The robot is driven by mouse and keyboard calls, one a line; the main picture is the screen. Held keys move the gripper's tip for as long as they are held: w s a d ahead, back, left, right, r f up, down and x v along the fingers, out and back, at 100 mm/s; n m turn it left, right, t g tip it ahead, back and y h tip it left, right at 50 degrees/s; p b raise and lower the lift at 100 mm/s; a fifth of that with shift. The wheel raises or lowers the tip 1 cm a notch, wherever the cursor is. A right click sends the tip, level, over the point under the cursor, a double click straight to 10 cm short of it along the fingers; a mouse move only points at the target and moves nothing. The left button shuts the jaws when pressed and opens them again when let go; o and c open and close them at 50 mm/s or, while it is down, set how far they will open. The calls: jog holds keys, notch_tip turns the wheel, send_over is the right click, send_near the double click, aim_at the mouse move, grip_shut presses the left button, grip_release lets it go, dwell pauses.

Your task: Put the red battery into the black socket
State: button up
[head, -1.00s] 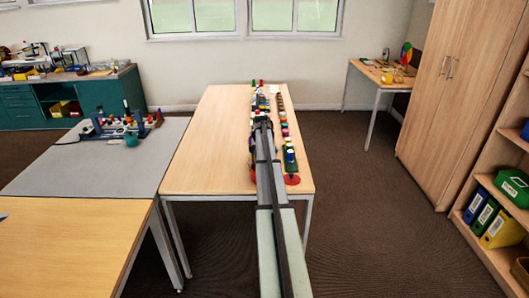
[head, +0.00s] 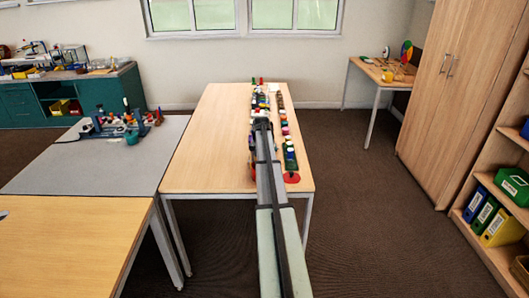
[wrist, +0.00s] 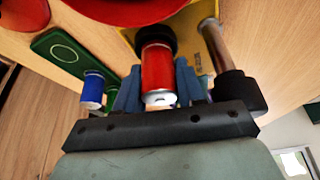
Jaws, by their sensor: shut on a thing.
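My gripper (wrist: 157,84) has blue fingers on both sides of the red battery (wrist: 156,68) and is shut on it, in the wrist view. The battery's silver end faces the camera. Its far end meets the black socket (wrist: 156,36), a round dark ring on a yellow plate (wrist: 205,58). I cannot tell whether the battery is inside the socket or only in line with it. In the head view my arm hides the battery, the socket and the fingers.
In the wrist view a blue cylinder (wrist: 92,90) stands left of my gripper beside a green plate (wrist: 60,50). A copper-coloured rod with a black end (wrist: 238,90) is close on the right. A large red disc (wrist: 130,10) lies beyond. The wooden table's (head: 205,150) left half is clear.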

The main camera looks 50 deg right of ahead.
jog(key=shift+f, duration=0.1)
jog(key=o, duration=0.8)
jog(key=shift+o, duration=0.2)
jog(key=v, duration=1.1)
dwell(0.5)
notch_tip(320, 180, up, 6)
dwell(0.9)
